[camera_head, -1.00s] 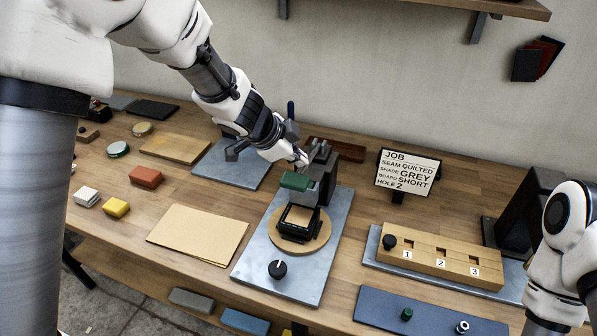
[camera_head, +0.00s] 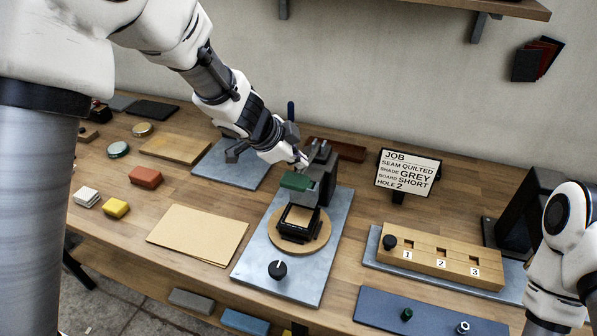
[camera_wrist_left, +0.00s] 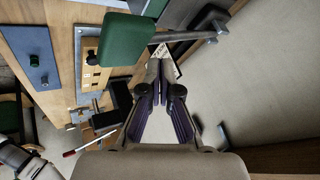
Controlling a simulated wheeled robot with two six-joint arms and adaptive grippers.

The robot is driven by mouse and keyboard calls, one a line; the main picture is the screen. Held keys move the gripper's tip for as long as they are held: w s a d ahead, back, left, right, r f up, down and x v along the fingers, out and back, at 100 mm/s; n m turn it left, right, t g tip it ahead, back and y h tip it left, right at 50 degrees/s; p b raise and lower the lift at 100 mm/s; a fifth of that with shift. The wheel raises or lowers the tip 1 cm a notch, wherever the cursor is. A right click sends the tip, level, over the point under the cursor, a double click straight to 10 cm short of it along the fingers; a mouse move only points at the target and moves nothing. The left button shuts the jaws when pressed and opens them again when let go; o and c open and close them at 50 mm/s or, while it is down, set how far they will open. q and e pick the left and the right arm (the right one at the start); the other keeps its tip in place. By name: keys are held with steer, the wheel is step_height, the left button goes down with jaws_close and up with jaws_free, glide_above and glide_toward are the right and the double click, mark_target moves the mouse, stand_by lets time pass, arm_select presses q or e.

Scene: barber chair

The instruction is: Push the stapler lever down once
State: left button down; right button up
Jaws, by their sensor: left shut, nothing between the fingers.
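The stapler (camera_head: 325,185) is a dark grey press with a green block (camera_head: 297,181) at its front. It stands on a grey metal plate (camera_head: 253,262) in the middle of the bench. My left gripper (camera_head: 303,160) is just behind and above the green block, close to the stapler's top; I cannot tell whether it touches. In the left wrist view my left gripper (camera_wrist_left: 161,62) is shut and empty, with the green block (camera_wrist_left: 125,40) to its left. A grey bar (camera_wrist_left: 190,37) passes just beyond the fingertips; I cannot tell if it is the lever. My right gripper is out of view.
A round wooden disc with a black frame (camera_head: 301,221) sits before the stapler. A black knob (camera_head: 277,269) is at the plate's front. A job sign (camera_head: 408,172) and numbered wooden block (camera_head: 440,262) stand to the right. Tan sheets (camera_head: 197,233) lie left.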

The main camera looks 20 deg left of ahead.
mark_target(297, 173)
arm_select(q)
steer(key=shift+f, duration=0.25)
steer(key=shift+s+f+b, duration=0.2)
steer(key=shift+f+b, duration=0.4)
steer(key=shift+f, duration=0.2)
steer(key=shift+s+f+b, duration=0.15)
steer(key=shift+f+b, duration=0.45)
steer(key=shift+f, duration=0.15)
stand_by(1.3)
stand_by(0.5)
steer(key=shift+w+r+p, duration=0.2)
steer(key=shift+r+p, duration=0.8)
steer(key=shift+p, duration=0.3)
steer(key=shift+w+r+p, duration=0.15)
steer(key=shift+r+p, duration=0.85)
steer(key=shift+p, duration=0.3)
steer(key=r+p, duration=0.1)
steer(key=p, duration=0.1)
steer(key=r+p, duration=0.4)
steer(key=shift+w, duration=0.4)
steer(key=shift+f, duration=0.1)
